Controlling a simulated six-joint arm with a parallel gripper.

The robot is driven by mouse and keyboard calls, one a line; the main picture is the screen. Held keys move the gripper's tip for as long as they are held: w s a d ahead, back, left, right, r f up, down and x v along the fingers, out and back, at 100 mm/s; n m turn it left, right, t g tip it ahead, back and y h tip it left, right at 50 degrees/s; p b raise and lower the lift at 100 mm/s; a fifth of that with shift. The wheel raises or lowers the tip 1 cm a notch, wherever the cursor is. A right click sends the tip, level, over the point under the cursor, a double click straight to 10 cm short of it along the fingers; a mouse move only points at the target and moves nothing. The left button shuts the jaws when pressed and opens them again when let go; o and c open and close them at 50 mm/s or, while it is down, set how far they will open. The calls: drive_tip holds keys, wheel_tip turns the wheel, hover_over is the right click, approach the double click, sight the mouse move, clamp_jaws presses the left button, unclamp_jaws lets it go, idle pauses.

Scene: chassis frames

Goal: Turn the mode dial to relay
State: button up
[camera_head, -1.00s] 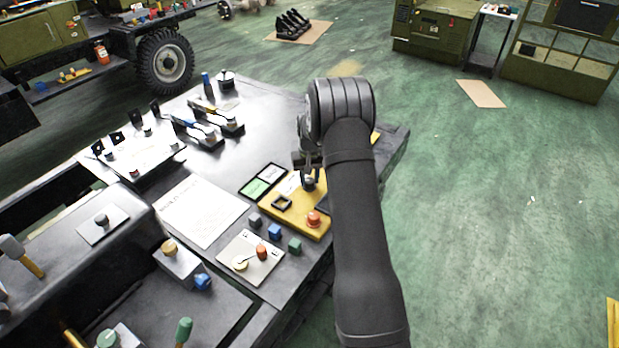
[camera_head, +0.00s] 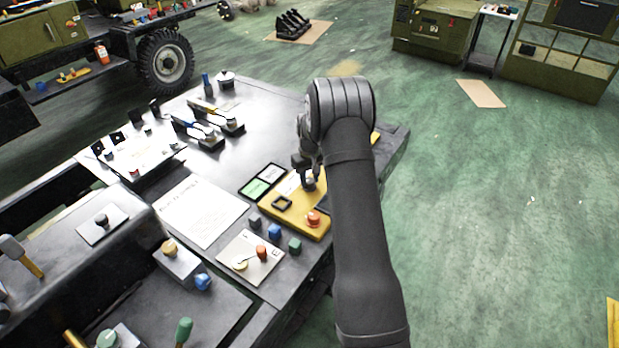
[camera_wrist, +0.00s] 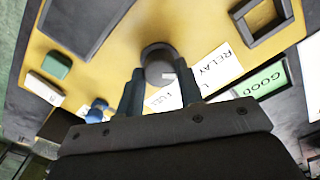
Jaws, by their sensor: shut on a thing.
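The dark round mode dial (camera_wrist: 157,52) stands on the yellow panel (camera_wrist: 120,30); it also shows in the head view (camera_head: 309,184). My gripper (camera_wrist: 158,78) is over the dial, with one finger on each side, shut on it. A small white mark shows at the dial's edge between the fingers, on the side of the labels. The white RELAY label (camera_wrist: 216,68) lies right of the dial, and the FUEL label (camera_wrist: 164,98) lies below it, partly hidden by a finger. I cannot tell exactly which label the mark points at.
On the yellow panel are a square black frame (camera_head: 282,203) and an orange knob (camera_head: 313,219). A black-framed board with a green GOOD card (camera_head: 255,188) lies left of the panel. Several small coloured knobs stand in front. The wrist view also shows a green block (camera_wrist: 57,65).

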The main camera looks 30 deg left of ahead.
sight(309, 180)
drive_tip(key=o, duration=1)
drive_tip(key=shift+c, duration=0.2)
wheel_tip(309, 180, up, 18)
drive_tip(key=shift+f, duration=0.25)
wheel_tip(309, 180, down, 18)
drive_tip(key=shift+r, duration=0.2)
drive_tip(key=shift+r, duration=0.1)
